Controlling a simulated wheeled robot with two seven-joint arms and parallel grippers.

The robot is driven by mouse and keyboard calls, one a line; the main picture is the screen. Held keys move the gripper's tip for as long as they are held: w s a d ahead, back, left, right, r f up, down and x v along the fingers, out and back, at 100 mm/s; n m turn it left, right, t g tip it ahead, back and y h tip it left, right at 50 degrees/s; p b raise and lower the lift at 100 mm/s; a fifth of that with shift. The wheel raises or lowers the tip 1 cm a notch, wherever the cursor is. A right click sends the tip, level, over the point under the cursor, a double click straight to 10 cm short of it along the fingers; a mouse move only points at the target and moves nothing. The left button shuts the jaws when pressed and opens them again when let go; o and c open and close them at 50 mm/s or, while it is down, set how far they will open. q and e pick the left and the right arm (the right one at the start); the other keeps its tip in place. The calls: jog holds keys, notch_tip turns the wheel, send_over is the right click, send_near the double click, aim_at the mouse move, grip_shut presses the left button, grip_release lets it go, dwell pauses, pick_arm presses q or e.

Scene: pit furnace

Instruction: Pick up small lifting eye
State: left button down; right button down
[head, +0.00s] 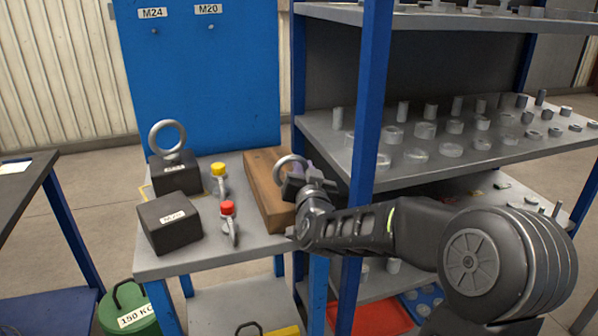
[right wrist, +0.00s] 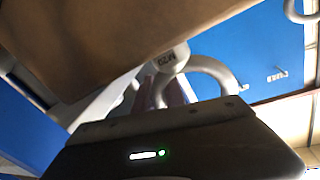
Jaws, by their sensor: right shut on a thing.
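The small lifting eye (head: 289,161) is a grey metal ring at the right edge of the wooden block (head: 264,185) in the head view. My right gripper (head: 297,184) is shut on it, and the ring stands up beyond the jaws. In the right wrist view the eye (right wrist: 172,58) shows its M20 mark close to the jaws (right wrist: 168,98). I cannot tell whether it touches the wood. A larger lifting eye (head: 167,136) stands upright on the rear dark block (head: 177,177). My left gripper is not in view.
A front dark block (head: 169,222) and two shackles with yellow (head: 219,170) and red (head: 227,208) pins share the bench (head: 192,258). A blue panel (head: 200,90) stands behind. A blue shelf post (head: 367,100) rises close to my right arm. Shelves with metal parts lie right.

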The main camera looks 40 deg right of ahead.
notch_tip(320, 180, up, 10)
jog(key=p, duration=0.2)
jog(key=shift+f, duration=0.1)
dwell(1.2)
